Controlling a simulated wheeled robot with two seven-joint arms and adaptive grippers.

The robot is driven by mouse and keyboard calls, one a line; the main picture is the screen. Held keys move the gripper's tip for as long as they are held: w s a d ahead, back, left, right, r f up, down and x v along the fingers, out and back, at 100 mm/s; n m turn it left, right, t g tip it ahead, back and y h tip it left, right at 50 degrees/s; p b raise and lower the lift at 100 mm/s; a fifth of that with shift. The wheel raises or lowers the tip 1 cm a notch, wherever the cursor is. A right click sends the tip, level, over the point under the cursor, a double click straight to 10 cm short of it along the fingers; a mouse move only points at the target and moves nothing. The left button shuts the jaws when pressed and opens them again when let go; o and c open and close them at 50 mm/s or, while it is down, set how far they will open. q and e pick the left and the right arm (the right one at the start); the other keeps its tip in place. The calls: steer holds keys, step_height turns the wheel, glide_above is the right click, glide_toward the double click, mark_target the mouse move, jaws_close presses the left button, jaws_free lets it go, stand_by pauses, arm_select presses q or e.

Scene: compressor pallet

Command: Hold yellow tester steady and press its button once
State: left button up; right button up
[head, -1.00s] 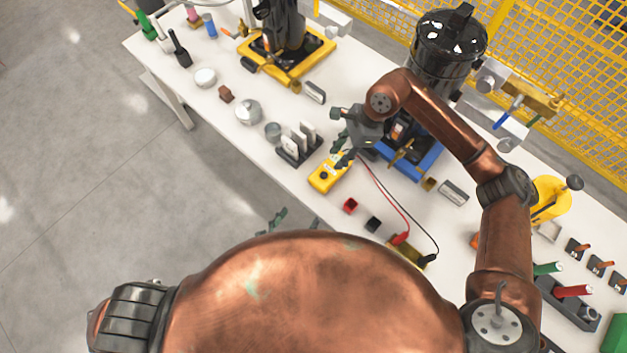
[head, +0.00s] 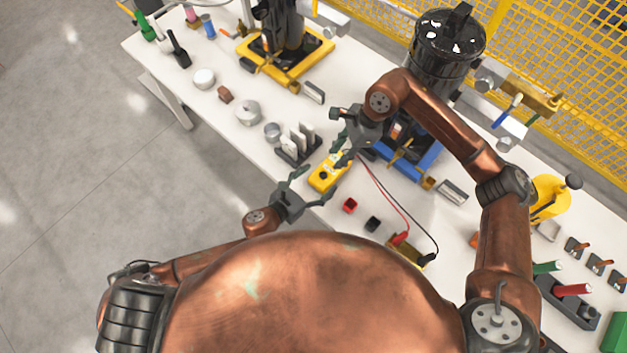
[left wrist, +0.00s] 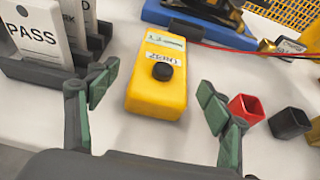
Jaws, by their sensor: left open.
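The yellow tester (head: 326,174) lies on the white table near its front edge, with red and black leads running from its far end. In the left wrist view the tester (left wrist: 157,82) shows a black round button (left wrist: 162,71) and a label reading ZERO. My left gripper (head: 303,185) is open just in front of the tester. In the left wrist view its fingers (left wrist: 155,105) stand apart on either side of the tester, not visibly touching it. My right gripper (head: 341,137) is above the tester's far end; its fingers look apart, and I see nothing between them.
A dark rack (head: 290,153) of cards, one reading PASS, stands left of the tester. A red open box (head: 350,205) and a black one (head: 373,223) stand to its right. Behind are a blue base (head: 425,165) and a black tank (head: 447,50).

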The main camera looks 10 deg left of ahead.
mark_target(330, 171)
arm_select(q)
steer(key=x, duration=0.6)
steer(key=shift+w+d+f, duration=0.1)
steer(key=shift+w+d, duration=0.1)
steer(key=c, duration=1.5)
arm_select(e)
jaws_close()
stand_by(0.7)
